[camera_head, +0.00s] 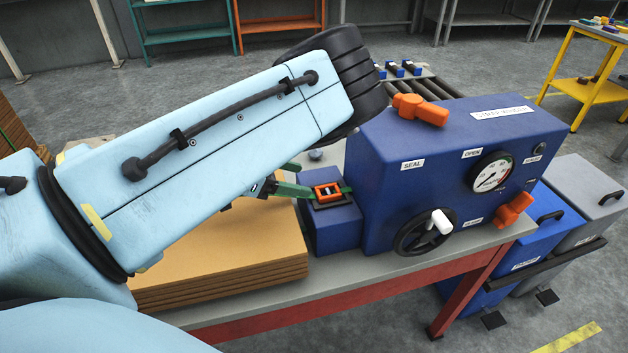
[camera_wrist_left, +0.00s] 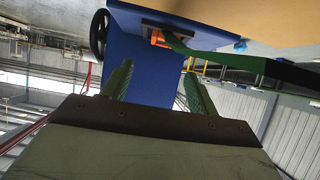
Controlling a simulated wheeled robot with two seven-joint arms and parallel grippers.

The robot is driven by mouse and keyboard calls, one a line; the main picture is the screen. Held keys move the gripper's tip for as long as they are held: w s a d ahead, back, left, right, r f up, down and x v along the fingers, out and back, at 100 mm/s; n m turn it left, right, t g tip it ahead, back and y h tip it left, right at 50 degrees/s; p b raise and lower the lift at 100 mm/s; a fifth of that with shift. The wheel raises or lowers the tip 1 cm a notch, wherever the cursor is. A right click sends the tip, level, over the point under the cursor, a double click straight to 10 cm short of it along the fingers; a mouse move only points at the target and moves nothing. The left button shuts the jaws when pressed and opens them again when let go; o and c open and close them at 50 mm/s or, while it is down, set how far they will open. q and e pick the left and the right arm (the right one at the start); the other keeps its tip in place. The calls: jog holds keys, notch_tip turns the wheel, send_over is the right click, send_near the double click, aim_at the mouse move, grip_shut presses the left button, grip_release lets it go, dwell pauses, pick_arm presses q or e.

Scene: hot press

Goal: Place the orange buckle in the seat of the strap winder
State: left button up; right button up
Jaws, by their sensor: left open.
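The orange buckle (camera_head: 329,193) sits in the dark-framed seat (camera_head: 332,204) on top of the low blue block at the left side of the blue strap winder (camera_head: 425,165). It also shows in the left wrist view (camera_wrist_left: 158,38), with a dark green strap (camera_wrist_left: 240,62) running from it to the right. My left gripper (camera_head: 301,180) is just left of the buckle in the head view, its green fingers apart. In the left wrist view my left gripper (camera_wrist_left: 156,74) is open and empty, with the buckle beyond its fingertips. How fully the buckle is seated cannot be told.
Stacked brown cardboard sheets (camera_head: 220,265) lie left of the winder on the grey table (camera_head: 400,268). The winder has a black handwheel (camera_head: 410,238), a gauge (camera_head: 490,172) and orange knobs (camera_head: 421,108). Blue and grey bins (camera_head: 570,195) stand at the right.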

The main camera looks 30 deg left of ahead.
pick_arm(q)
jog(key=v, duration=0.5)
jog(key=shift+s+a+r, duration=0.1)
jog(key=shift+a+r, duration=0.05)
jog(key=shift+r, duration=0.05)
jog(key=shift+s+a+r, duration=0.1)
jog(key=shift+s, duration=0.05)
pick_arm(e)
jog(key=shift+w+a+r, duration=0.15)
jog(key=shift+a+r, duration=0.05)
jog(key=shift+a, duration=0.45)
jog(key=shift+s, duration=0.3)
jog(key=shift+w+d, duration=0.15)
jog(key=shift+w, duration=0.15)
